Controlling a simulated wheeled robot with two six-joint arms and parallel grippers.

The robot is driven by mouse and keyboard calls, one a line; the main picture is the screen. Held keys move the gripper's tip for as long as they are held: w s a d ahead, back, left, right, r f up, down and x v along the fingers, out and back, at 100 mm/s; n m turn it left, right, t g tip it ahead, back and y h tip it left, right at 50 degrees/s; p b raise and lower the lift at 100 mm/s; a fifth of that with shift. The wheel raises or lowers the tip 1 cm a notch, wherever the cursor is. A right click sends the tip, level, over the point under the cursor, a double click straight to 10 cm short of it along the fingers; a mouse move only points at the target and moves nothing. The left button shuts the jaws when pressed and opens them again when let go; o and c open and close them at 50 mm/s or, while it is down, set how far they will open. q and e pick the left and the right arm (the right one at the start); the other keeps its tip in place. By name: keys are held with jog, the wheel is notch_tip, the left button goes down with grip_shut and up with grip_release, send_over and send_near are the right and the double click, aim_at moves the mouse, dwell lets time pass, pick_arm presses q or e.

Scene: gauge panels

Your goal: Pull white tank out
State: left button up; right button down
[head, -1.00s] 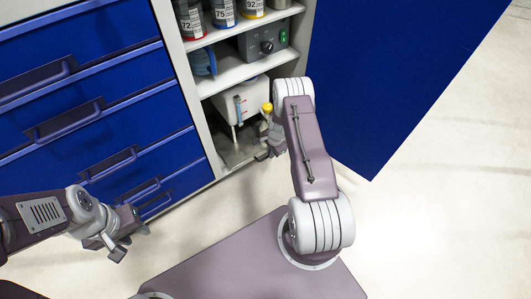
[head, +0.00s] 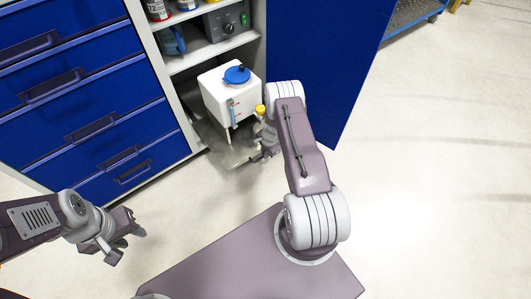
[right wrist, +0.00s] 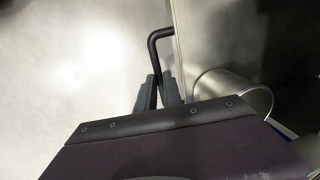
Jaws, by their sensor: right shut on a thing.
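The white tank (head: 222,84), with a blue lid (head: 236,74) on top and a blue gauge strip on its front, stands at the mouth of the cabinet's lower bay, its lid clear of the shelf above. My right gripper (head: 243,161) is low in front of the tank. In the right wrist view its fingers (right wrist: 158,95) are shut on a black bent handle (right wrist: 155,52). What the handle joins is mostly hidden. My left gripper (head: 123,246) hangs open and empty at the lower left, away from the tank.
Blue drawers (head: 75,100) stand left of the bay. A blue open door (head: 325,70) stands to its right. A shelf (head: 210,50) above holds a grey box (head: 227,22). A yellow knob (head: 260,110) is beside my right arm. The pale floor (head: 430,170) at right is clear.

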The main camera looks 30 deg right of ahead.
jog(key=shift+s, duration=0.1)
dwell(0.3)
jog(key=c, duration=1.8)
grip_release()
jog(key=shift+o, duration=0.2)
notch_tip(320, 180, up, 9)
jog(key=s+p, duration=0.1)
jog(key=p, duration=0.4)
jog(key=shift+s, duration=0.35)
jog(key=shift+d, duration=0.1)
